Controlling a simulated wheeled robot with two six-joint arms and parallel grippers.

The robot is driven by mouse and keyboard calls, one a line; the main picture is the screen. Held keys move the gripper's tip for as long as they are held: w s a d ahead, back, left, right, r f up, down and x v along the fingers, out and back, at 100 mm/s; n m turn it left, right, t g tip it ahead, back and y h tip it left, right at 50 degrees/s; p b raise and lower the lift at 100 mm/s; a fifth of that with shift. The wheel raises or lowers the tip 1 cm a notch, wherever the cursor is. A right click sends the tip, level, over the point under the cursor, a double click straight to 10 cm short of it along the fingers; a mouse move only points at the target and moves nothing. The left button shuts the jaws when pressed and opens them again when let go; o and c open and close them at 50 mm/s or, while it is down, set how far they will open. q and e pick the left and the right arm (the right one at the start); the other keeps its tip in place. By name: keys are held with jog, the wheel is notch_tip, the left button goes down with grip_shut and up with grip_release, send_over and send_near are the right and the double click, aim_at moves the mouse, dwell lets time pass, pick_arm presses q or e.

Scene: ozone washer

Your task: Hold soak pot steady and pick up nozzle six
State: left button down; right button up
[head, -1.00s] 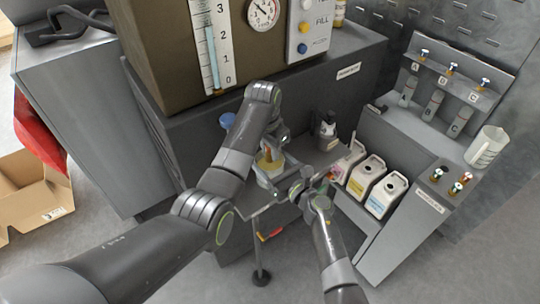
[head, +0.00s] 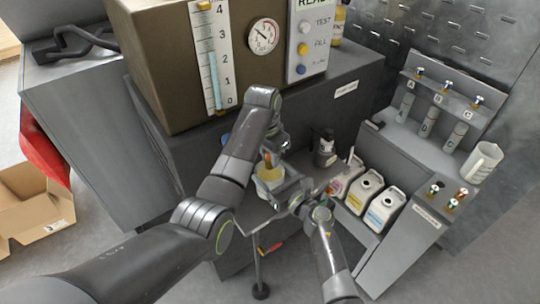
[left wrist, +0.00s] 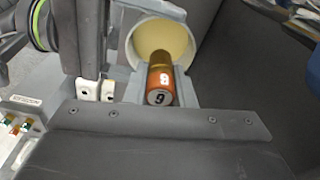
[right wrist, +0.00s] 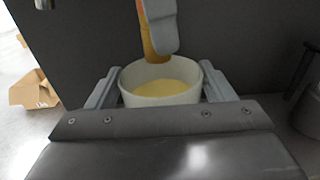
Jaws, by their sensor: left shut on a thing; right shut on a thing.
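The soak pot (right wrist: 160,99) is a pale round cup with yellow liquid in it. It also shows in the head view (head: 264,187). My right gripper (right wrist: 160,92) is shut on the pot, one finger on each side. Nozzle six (left wrist: 161,84) is an orange-brown cylinder with a 6 on its end. My left gripper (left wrist: 160,92) is shut on the nozzle over the pot. The nozzle's lower part (right wrist: 156,45) shows at the pot's far rim in the right wrist view. I cannot tell whether its tip is inside the pot.
White jugs (head: 386,202) stand lower right. A rack (head: 440,95) with lettered cylinders and a white pitcher (head: 484,162) are at the right. The brown machine (head: 160,60) stands close behind my arms.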

jog(key=o, duration=1.1)
jog(key=v, duration=1.2)
